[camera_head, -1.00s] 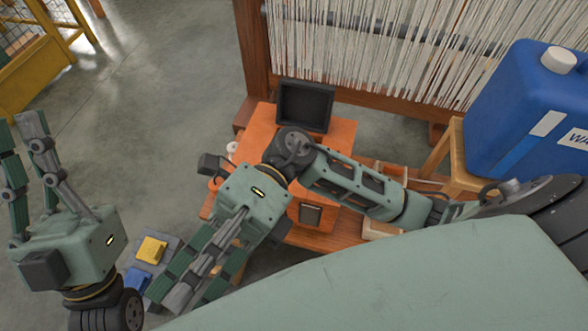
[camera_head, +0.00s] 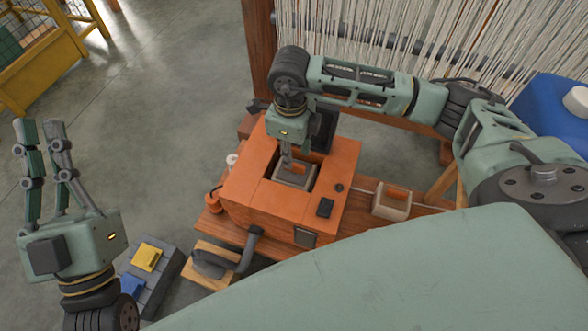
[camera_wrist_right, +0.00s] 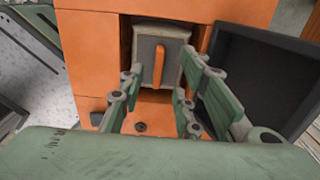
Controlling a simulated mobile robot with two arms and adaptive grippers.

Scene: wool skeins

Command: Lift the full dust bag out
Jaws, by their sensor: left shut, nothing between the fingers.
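The full dust bag (camera_head: 298,180) sits as a grey block inside the open top of the orange machine (camera_head: 262,192). In the right wrist view the bag (camera_wrist_right: 146,62) shows a grey face with an upright orange tab (camera_wrist_right: 158,66). My right gripper (camera_head: 288,165) points down into the opening, above the bag. In the wrist view its fingers (camera_wrist_right: 159,84) are apart, one to each side of the tab, with nothing clamped. My left gripper (camera_head: 42,128) is shut and empty at the far left, away from the machine.
The dark lid (camera_head: 324,130) stands open behind the opening. A beige box with an orange piece (camera_head: 392,204) is on the wooden bench at right. A black hose handle (camera_head: 222,263) and a grey tray with yellow and blue blocks (camera_head: 160,283) are in front. A blue canister (camera_head: 555,115) is at right.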

